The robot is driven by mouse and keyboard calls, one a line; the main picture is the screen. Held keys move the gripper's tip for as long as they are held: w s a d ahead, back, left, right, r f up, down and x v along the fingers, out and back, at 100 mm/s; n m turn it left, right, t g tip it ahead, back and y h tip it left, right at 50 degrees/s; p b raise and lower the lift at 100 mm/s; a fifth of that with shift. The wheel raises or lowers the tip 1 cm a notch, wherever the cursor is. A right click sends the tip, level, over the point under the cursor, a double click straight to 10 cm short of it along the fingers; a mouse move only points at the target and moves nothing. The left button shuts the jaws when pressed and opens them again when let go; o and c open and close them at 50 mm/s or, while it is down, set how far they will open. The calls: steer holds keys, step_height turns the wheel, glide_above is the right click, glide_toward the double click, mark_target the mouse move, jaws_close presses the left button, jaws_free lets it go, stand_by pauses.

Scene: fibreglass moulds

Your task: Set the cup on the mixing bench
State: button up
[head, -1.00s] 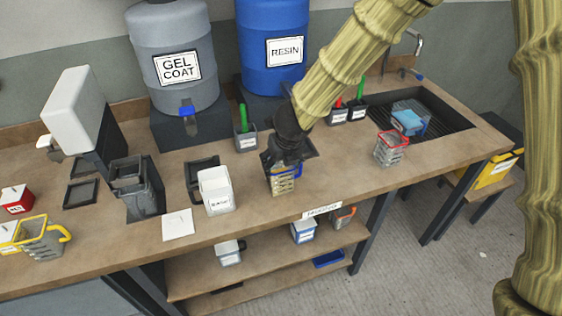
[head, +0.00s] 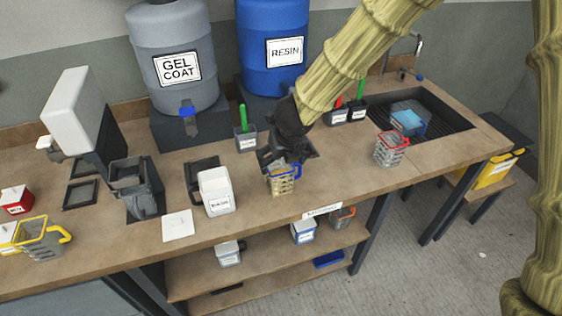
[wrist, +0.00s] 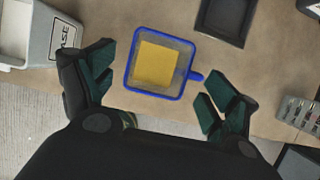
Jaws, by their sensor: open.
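A clear cup with a blue rim and handle (head: 283,181) stands upright on the wooden mixing bench (head: 330,178), near its front edge. In the wrist view the cup (wrist: 159,63) shows from above, with yellow contents at its bottom and its handle pointing right. My gripper (head: 280,163) is just above the cup. In the wrist view its fingers (wrist: 160,82) are spread wide on either side of the cup, apart from it. Nothing is between the fingertips that they touch.
A white container (head: 216,192) stands left of the cup, and a red-rimmed cup (head: 391,149) stands to the right by the sink (head: 440,118). A yellow-rimmed cup (head: 40,240) is at far left. Bench space right of the blue-rimmed cup is clear.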

steer(key=v, duration=1)
